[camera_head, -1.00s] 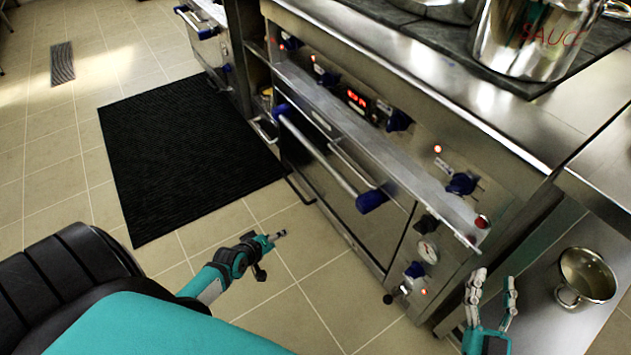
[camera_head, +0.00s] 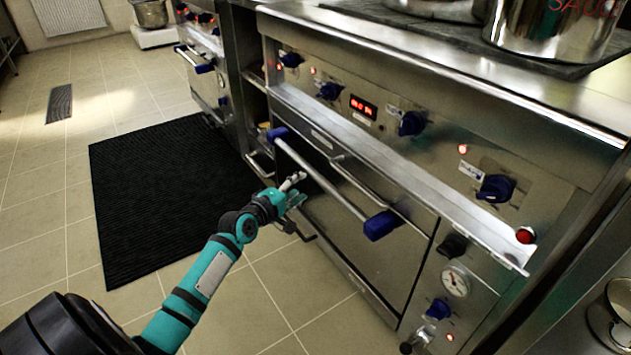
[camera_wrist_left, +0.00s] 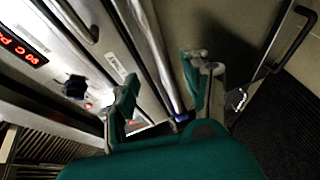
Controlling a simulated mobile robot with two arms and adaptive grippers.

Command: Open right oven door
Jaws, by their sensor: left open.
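The right oven door (camera_head: 340,238) is the near steel door in the head view, and it looks shut. Its long handle bar (camera_head: 325,182) has blue ends and runs along the door's upper part. My left gripper (camera_head: 296,188) is open and empty in front of the door, close to the bar's far half. In the left wrist view, the handle bar (camera_wrist_left: 160,55) shows between the open fingers of my left gripper (camera_wrist_left: 165,78). I cannot tell whether the fingers touch the bar. My right gripper is not in view.
A panel with blue knobs (camera_head: 411,123) and a red display (camera_head: 363,107) lies above the door. Another oven (camera_head: 207,82) stands farther left. A black mat (camera_head: 165,195) lies on the tiled floor. A large pot (camera_head: 550,28) stands on the stove top.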

